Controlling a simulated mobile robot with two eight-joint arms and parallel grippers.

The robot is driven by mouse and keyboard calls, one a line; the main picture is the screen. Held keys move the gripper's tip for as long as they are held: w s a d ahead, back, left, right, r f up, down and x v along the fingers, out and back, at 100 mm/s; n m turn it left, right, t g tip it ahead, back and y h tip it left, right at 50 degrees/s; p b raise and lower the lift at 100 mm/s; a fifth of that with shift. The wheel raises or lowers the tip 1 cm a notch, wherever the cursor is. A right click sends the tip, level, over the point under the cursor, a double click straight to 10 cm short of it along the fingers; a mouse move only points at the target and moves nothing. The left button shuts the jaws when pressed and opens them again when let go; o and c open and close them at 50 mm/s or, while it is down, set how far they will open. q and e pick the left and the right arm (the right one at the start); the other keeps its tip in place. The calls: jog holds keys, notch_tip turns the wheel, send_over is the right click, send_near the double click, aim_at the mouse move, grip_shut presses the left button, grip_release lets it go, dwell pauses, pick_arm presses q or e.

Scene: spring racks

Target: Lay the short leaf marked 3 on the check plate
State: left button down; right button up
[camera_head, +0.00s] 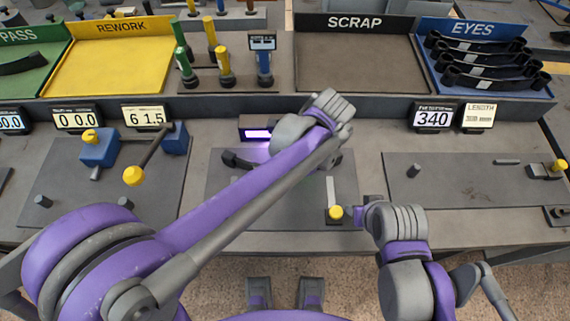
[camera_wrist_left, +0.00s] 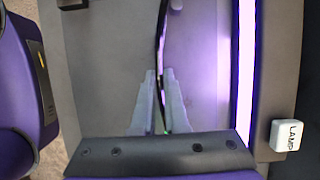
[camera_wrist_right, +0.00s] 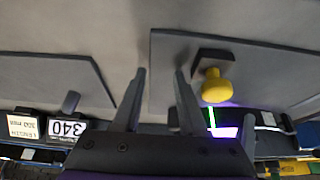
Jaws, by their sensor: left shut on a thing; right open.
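My left gripper (camera_wrist_left: 160,90) is shut on a dark, thin, curved leaf (camera_wrist_left: 162,40), seen edge-on between its fingers in the left wrist view. In the head view one dark end of the leaf (camera_head: 236,160) shows left of my left arm, over the middle grey plate (camera_head: 225,190) and near the glowing lamp (camera_head: 257,134). My arm hides the rest of it and the fingertips there. No 3 is readable, and I cannot tell whether the leaf touches the plate. My right gripper (camera_wrist_right: 160,88) is open and empty, beside the middle plate's yellow knob (camera_head: 335,212).
The right plate (camera_head: 470,190) bears a small peg and a yellow knob. The left plate (camera_head: 75,190) has blue blocks. Behind stand the rework tray (camera_head: 110,65), the empty scrap tray (camera_head: 355,65) and the eyes tray (camera_head: 535,90) with several dark leaves.

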pick_arm(q)
jog(key=shift+f, duration=0.2)
pick_arm(e)
jog(key=shift+f, duration=0.2)
pick_arm(q)
jog(key=shift+c, duration=1.9)
grip_release()
jog(key=shift+r+p, duration=2.15)
jog(key=shift+r, duration=1.9)
pick_arm(e)
jog(key=shift+w+r, duration=0.3)
jog(key=shift+r, duration=0.7)
jog(key=shift+w+r, duration=0.25)
jog(key=shift+r, duration=0.75)
jog(key=shift+w+r, duration=0.3)
jog(key=shift+r, duration=0.7)
